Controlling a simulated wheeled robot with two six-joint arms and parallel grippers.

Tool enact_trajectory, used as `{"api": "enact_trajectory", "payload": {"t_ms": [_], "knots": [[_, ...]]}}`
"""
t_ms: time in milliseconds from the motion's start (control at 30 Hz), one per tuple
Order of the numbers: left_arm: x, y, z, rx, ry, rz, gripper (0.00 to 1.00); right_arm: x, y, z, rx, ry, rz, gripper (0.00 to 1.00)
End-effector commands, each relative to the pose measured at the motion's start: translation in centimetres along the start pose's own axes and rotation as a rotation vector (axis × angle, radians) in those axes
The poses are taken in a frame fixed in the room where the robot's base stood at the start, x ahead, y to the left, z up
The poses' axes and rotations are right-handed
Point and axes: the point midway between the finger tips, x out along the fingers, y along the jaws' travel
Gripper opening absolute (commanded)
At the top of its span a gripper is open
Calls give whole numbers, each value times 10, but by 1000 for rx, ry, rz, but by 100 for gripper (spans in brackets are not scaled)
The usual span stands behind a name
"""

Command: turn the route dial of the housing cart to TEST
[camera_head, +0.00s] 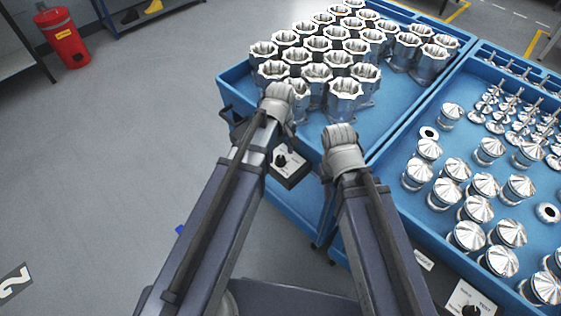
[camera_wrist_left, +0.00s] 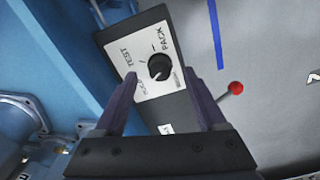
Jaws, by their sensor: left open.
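The housing cart (camera_head: 222,84) is a blue tray cart holding rows of silver housings (camera_head: 318,72). Its route dial, a black knob (camera_head: 281,160) on a pale plate, sits on a dark box (camera_head: 293,180) at the cart's near side. In the left wrist view the knob (camera_wrist_left: 160,67) has printed labels around it; TEST is on the left and PACK at upper right. Which label it points to is unclear. My left gripper (camera_wrist_left: 160,78) is open, its fingers on either side of the knob with gaps. In the head view my arms hide both grippers.
A second blue cart (camera_head: 400,140) with silver cone-topped parts stands at right, with its own dial panel (camera_head: 470,300). A red-balled lever (camera_wrist_left: 236,88) is right of the dial box in the left wrist view. A red bin (camera_head: 66,38) stands back left; the left floor is clear.

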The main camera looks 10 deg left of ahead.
Motion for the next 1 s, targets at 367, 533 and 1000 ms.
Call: {"api": "enact_trajectory", "payload": {"t_ms": [367,533,1000], "knots": [[24,0,0,0,0,0,73,24,-2,-1,0,0,0,33],[23,0,0,0,0,0,71,23,-2,-1,0,0,0,33],[24,0,0,0,0,0,18,23,-2,-1,0,0,0,33]]}}
